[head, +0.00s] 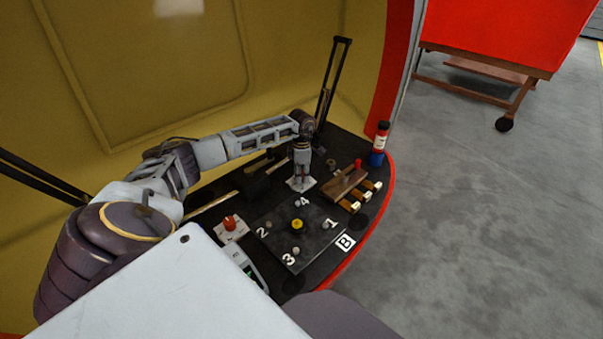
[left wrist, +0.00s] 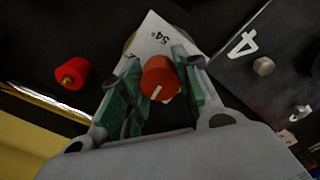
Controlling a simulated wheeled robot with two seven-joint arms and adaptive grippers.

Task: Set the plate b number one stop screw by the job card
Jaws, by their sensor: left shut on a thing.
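Plate B (head: 275,226) is a dark square plate with a yellow centre piece (head: 297,225) and screws numbered 1 to 4 around it. The number one screw (head: 325,225) is on its right side, beside the white B tag (head: 345,242). My left gripper (head: 301,180) points down at a white dial card (head: 296,185) behind the plate, near screw 4. In the left wrist view my left gripper (left wrist: 155,90) is shut on a red knob (left wrist: 158,77) with a white mark. The card there (left wrist: 152,38) reads about 54°. Screw 4 (left wrist: 263,66) lies to the right. My right gripper is not in view.
A second orange-red knob (head: 230,222) stands on a white card at the left. A grey device (head: 236,253) is in front of it. A wooden block (head: 342,184), brown-handled pieces (head: 362,195) and a red-and-blue bottle (head: 379,145) are at the right, near the shelf's red edge.

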